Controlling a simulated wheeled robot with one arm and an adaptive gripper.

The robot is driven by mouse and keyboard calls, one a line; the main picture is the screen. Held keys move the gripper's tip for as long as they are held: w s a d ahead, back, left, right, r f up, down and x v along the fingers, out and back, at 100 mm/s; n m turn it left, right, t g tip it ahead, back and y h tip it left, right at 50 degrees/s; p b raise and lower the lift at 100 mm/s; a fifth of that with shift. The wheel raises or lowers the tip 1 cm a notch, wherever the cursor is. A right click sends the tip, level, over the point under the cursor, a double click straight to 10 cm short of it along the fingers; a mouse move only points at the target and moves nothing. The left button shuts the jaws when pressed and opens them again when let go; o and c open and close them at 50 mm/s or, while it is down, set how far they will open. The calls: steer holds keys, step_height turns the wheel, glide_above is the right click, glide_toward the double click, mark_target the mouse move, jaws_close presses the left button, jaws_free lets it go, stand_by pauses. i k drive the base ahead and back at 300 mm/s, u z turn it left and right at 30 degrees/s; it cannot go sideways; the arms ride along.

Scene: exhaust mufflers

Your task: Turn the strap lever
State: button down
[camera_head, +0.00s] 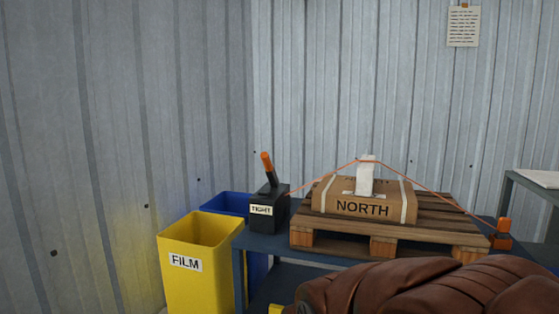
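The strap lever (267,168) has an orange grip and a dark shaft. It rises from a black box (268,212) labelled TIGHT and leans to the left at the top. The box stands at the left end of the blue table. An orange strap (420,184) runs from near the box up over a white upright piece (366,175) and down to the right. Under it a cardboard box (362,206) marked NORTH sits on a wooden pallet (405,229). My gripper is not in view.
A yellow bin (197,260) labelled FILM and a blue bin (226,203) stand left of the blue table (275,250). A brown leather-like bulk (425,290) covers the lower right foreground. A second table (535,180) stands at the right edge. Corrugated walls close the back and left.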

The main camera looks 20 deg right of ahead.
mark_target(270, 172)
steer(key=k, duration=1.1)
steer(key=z, duration=0.8)
steer(key=i, duration=1.8)
steer(key=u, duration=0.45)
